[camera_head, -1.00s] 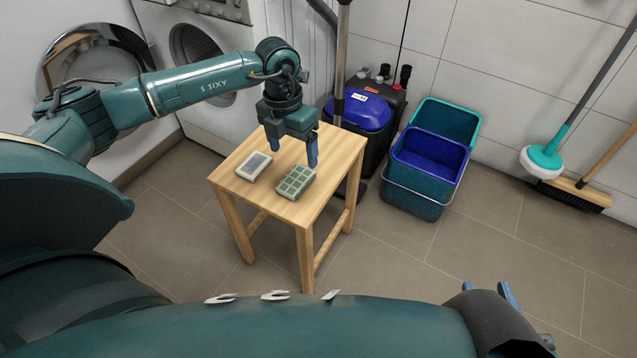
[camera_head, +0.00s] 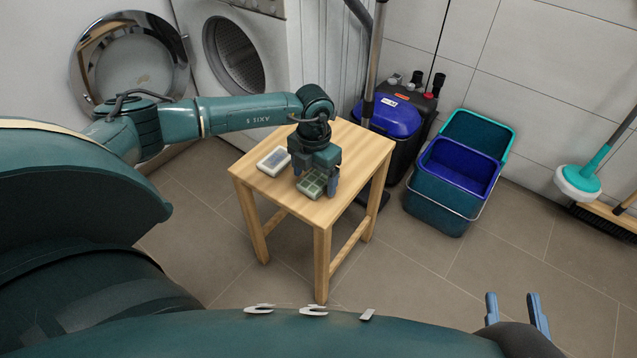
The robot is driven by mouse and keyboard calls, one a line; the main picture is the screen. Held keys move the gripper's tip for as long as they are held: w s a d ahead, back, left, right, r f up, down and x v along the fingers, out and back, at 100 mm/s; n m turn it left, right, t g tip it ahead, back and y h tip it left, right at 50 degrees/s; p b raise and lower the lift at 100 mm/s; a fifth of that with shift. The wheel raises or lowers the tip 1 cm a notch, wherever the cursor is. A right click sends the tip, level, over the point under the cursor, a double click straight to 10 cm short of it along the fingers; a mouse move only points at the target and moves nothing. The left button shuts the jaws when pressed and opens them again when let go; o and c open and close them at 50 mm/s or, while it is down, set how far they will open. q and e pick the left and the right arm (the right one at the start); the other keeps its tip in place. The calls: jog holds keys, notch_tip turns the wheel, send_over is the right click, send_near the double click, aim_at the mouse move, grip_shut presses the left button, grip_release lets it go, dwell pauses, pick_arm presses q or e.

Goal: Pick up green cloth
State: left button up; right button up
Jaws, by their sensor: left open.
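The green cloth (camera_head: 311,186) is a small folded, checked block on the wooden table (camera_head: 352,178), near its front edge. My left gripper (camera_head: 315,184) is open and low over the green cloth. I cannot tell whether the fingers touch the cloth. My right gripper (camera_head: 517,312) is at the bottom right, open and empty, with its two blue fingers apart, away from the table.
A white and grey folded cloth (camera_head: 274,161) lies left of the green one. A washing machine with an open door (camera_head: 131,62) stands behind. Floor in front is clear.

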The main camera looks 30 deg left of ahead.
pick_arm(q)
jog(key=shift+f, duration=0.45)
jog(key=c, duration=1.1)
